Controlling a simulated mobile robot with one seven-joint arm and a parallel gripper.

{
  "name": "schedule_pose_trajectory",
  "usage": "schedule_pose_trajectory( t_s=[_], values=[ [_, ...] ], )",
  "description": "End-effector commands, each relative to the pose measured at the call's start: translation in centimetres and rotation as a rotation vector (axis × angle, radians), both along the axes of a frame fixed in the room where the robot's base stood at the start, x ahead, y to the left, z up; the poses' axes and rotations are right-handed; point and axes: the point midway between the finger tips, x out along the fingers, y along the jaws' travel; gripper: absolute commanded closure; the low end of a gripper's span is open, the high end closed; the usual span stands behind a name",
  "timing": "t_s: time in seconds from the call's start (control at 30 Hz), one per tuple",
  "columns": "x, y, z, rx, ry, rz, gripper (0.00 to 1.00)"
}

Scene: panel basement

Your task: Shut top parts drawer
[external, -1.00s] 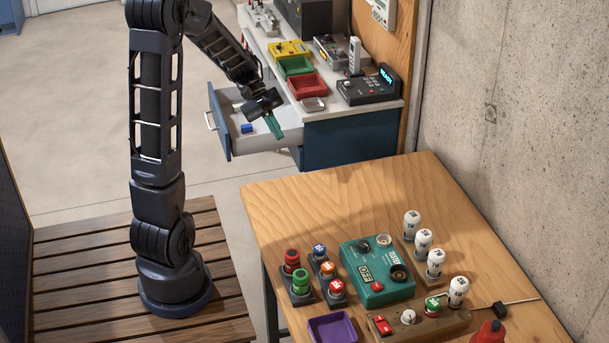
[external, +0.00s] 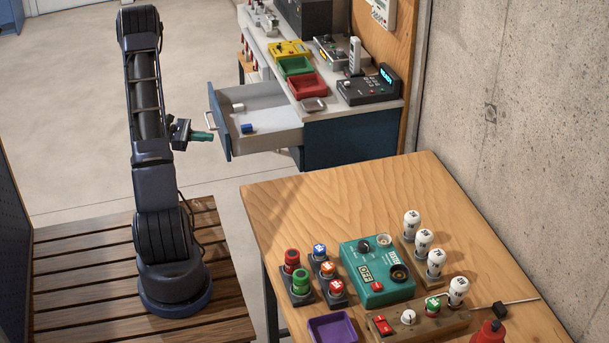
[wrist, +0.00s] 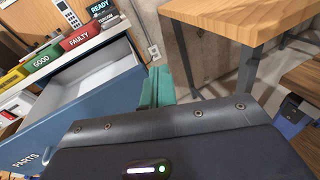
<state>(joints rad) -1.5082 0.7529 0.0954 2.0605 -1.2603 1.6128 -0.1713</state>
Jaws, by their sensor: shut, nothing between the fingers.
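The top parts drawer (external: 220,122) has a blue front and a pale inside, and it stands pulled out from the bench in the external view. A blue block (external: 247,128) and a small white piece (external: 238,107) lie in it. Its bar handle (external: 210,121) is on the left side of the front. In the wrist view the drawer front (wrist: 75,125) reads PARTS. My gripper (external: 208,136) is shut and empty, with teal fingers, just left of the drawer front near its handle. The fingers also show in the wrist view (wrist: 157,85), pointing past the drawer's near end.
The workbench (external: 318,112) carries a yellow box, a green tray (external: 296,67), a red tray (external: 307,86) and a black device. A wooden table (external: 350,190) with several controls stands in front. Open floor lies left of the drawer.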

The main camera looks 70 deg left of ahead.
Motion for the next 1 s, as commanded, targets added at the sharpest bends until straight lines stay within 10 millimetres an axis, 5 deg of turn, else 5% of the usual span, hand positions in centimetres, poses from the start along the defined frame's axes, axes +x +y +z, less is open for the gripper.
schedule_pose_trajectory(
  t_s=[0.2, 0.43, 0.67, 1.0],
  values=[
    [-6.9, 3.6, -4.9, -0.098, -0.064, 0.206, 1.0],
    [-10.2, 4.8, -7.2, -0.139, -0.1, 0.304, 1.0],
    [-8.8, 4.9, -7.3, -0.141, -0.103, 0.309, 1.0],
    [-2.9, 4.9, -7.3, -0.141, -0.102, 0.308, 1.0]
  ],
)
